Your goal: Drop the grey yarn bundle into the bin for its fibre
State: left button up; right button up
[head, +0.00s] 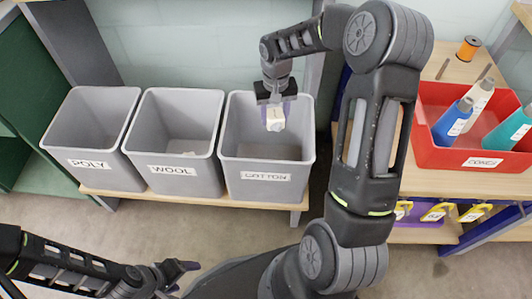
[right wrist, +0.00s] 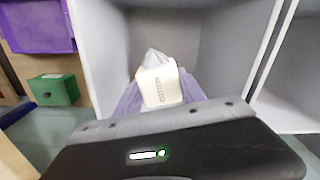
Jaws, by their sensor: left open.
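The grey yarn bundle (head: 275,119) has a pale wrapper with small dark lettering, which seems to read COTTON in the right wrist view (right wrist: 158,84); its grey tip shows above the wrapper. My right gripper (head: 276,108) has its purple fingers on both sides of the bundle and holds it over the mouth of the COTTON bin (head: 266,178), towards its back wall. The WOOL bin (head: 174,172) and POLY bin (head: 90,165) stand to its left. My left gripper (head: 182,276) is open and empty at the lower left, away from the bins.
The grey bins stand side by side on a low wooden shelf (head: 200,198). A red crate (head: 475,162) with several cones stands on a table at the right, with an orange spool (head: 468,48) behind it. The floor before the bins is clear.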

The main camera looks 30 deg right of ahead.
jog(key=o, duration=0.5)
jog(key=shift+r, duration=0.15)
notch_tip(320, 180, up, 8)
jog(key=shift+f+p, duration=0.2)
jog(key=shift+p, duration=0.65)
jog(key=shift+f, duration=0.1)
